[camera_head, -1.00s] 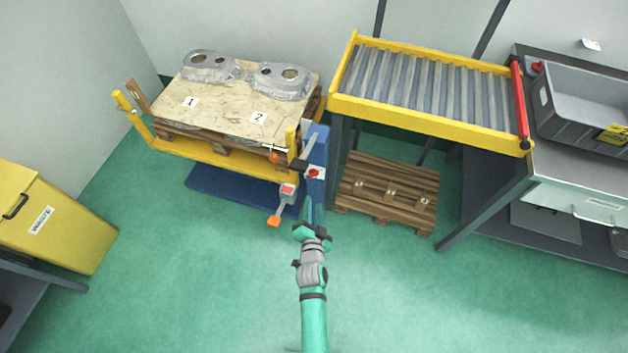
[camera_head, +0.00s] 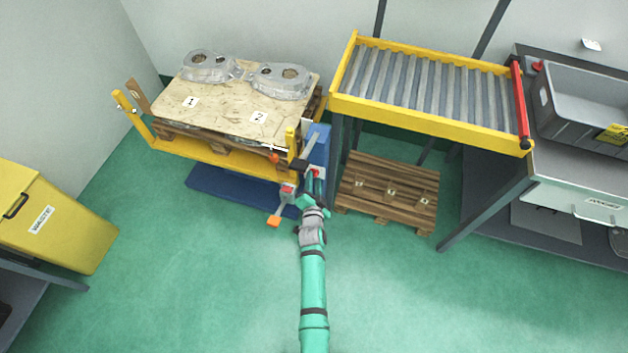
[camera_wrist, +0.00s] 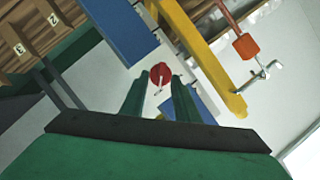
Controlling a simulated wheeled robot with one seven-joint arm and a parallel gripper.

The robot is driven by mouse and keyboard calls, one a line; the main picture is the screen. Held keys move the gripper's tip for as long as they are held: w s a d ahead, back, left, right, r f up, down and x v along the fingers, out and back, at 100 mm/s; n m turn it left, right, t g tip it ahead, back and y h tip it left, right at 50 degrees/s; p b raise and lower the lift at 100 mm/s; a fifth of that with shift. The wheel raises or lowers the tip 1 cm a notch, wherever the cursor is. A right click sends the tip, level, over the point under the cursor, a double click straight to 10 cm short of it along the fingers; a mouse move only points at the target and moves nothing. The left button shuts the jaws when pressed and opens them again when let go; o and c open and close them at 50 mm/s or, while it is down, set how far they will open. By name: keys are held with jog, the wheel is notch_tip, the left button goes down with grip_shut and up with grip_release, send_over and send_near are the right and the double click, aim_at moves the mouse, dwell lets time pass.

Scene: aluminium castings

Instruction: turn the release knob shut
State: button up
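The red release knob (camera_wrist: 161,70) shows in the wrist view on a pale plate, with a light pointer or lever across its lower part. In the head view it is a small red spot (camera_head: 315,173) on the blue post of the lift stand, partly hidden by my gripper. My gripper (camera_wrist: 157,86) has its two green fingers apart, one on each side below the knob in the wrist view. I cannot tell whether either finger touches it. In the head view my gripper (camera_head: 313,190) is at the front of the post.
The yellow-framed lift (camera_head: 215,160) carries a pallet with a board and aluminium castings (camera_head: 279,81). An orange lever handle (camera_wrist: 246,46) is close by on the right in the wrist view. An orange pedal (camera_head: 274,221) sticks out low. A roller conveyor (camera_head: 430,90) stands right; floor in front is clear.

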jog(key=shift+w, duration=0.25)
jog(key=shift+c, duration=0.7)
grip_shut()
jog(key=shift+w+n, duration=0.1)
jog(key=shift+n, duration=0.2)
jog(key=n+g+h, duration=0.1)
jog(key=n+h, duration=0.1)
jog(key=n, duration=0.2)
jog(key=a+n+h, duration=0.1)
jog(key=n+h, duration=0.2)
jog(key=a+n+g+h, duration=0.1)
jog(key=n+h, duration=0.1)
jog(key=n, duration=0.2)
jog(key=shift+w+a+n+g+h, duration=0.1)
jog(key=shift+w+n+g+h, duration=0.2)
jog(key=shift+w, duration=0.05)
dwell(0.4)
